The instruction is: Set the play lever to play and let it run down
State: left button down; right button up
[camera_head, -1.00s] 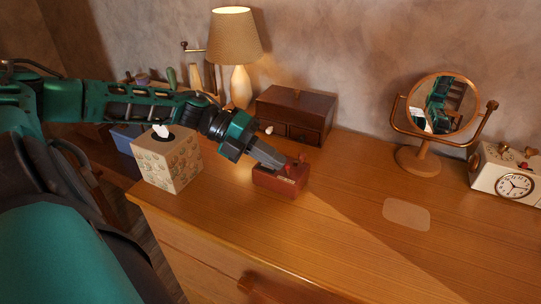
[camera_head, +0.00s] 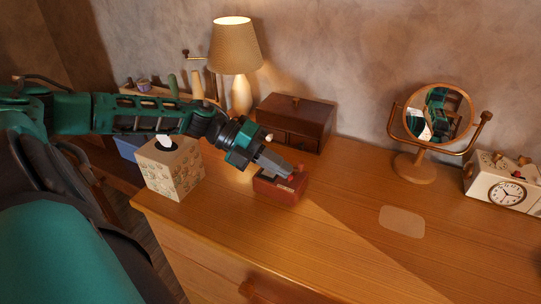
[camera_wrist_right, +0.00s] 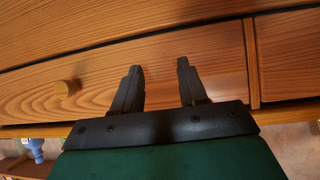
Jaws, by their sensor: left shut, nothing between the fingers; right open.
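A small reddish-brown box (camera_head: 279,190) sits on the wooden dresser top, in front of the dark wooden chest. A small red part (camera_head: 301,168) shows at its upper right, by my fingertips; whether it is the play lever I cannot tell. My left gripper (camera_head: 289,171) is shut and empty, its fingertips at the top of the box, hiding part of it. Whether they touch it is unclear. My right gripper (camera_wrist_right: 158,72) is open and empty in the right wrist view, in front of the dresser's drawer fronts.
A tissue box (camera_head: 172,170) stands left of the small box, below my left forearm. Behind are a lit lamp (camera_head: 235,50) and a dark chest (camera_head: 296,122). A round mirror (camera_head: 414,168) and a cream clock (camera_head: 503,186) stand right. A pale mat (camera_head: 402,222) lies on the clear front area.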

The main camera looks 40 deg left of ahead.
pick_arm(q)
jog(key=shift+w+d+r+p, duration=0.1)
jog(key=shift+d+r+p, duration=0.1)
jog(key=shift+d+p, duration=0.2)
pick_arm(e)
jog(key=shift+s+d+r, duration=0.15)
jog(key=shift+d+r, duration=0.1)
jog(key=shift+d, duration=0.05)
pick_arm(q)
jog(key=shift+d, duration=0.15)
pick_arm(e)
jog(key=shift+s+d+f+h, duration=0.15)
jog(key=shift+f+h, duration=0.05)
jog(key=shift+h, duration=0.1)
jog(key=shift+r, duration=0.15)
pick_arm(q)
jog(key=shift+r, duration=0.1)
pick_arm(e)
jog(key=shift+r, duration=0.1)
dwell(0.9)
pick_arm(q)
jog(key=shift+r+p, duration=0.7)
jog(key=shift+p, duration=0.25)
pick_arm(e)
jog(key=shift+r, duration=0.7)
